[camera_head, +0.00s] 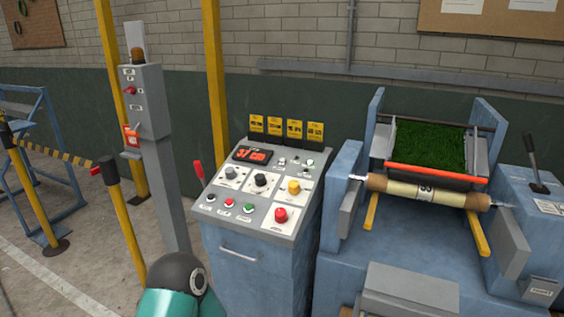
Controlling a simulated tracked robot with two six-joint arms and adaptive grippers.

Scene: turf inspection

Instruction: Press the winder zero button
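The control console (252,250) stands in the middle of the view, with a sloped grey panel on a blue cabinet. The panel has a red-lit display (252,155), dark knobs (261,180), a yellow button (293,187) and a large red button (281,214). Along its lower left are small black (210,197), red (228,202) and green (247,208) buttons. Small controls (296,162) sit at its upper right. The labels are too small to read, so I cannot tell which is the winder zero button. Neither gripper is in view; a teal and black part of my arm shows at the bottom.
The blue winder (400,250) with green turf (428,147) and a cardboard-coloured roll (425,190) stands right of the console. A grey post (155,150) with a control box and yellow poles (215,75) stand left and behind. Open floor (90,270) lies lower left.

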